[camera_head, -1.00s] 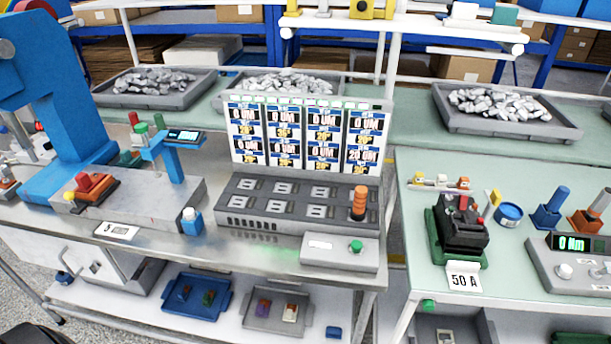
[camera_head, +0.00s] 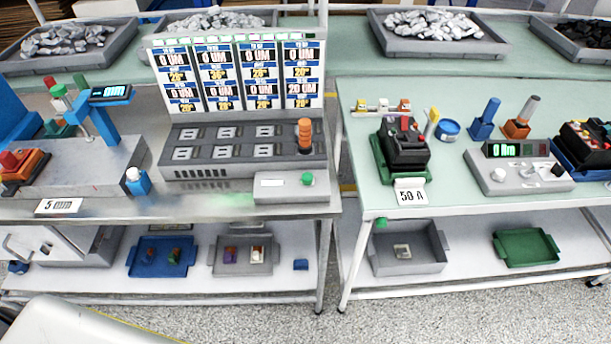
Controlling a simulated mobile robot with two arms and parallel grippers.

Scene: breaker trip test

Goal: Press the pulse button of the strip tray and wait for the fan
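A grey slotted unit (camera_head: 225,153), which looks like the strip tray, stands on the left bench below a board of readouts (camera_head: 238,76). A small grey box (camera_head: 272,190) with a round green button (camera_head: 307,179) sits at its front right corner; this looks like the pulse button. An orange banded cylinder (camera_head: 305,135) stands upright at the right end of the unit. I cannot make out a fan for certain. Neither of my grippers is in view, and nothing touches the button.
A gap separates the left bench from the right bench (camera_head: 460,100). The right bench carries a black device on a green base (camera_head: 405,150) and a grey meter box (camera_head: 520,172). A small blue bottle (camera_head: 138,181) stands left of the slotted unit. Lower shelves hold trays.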

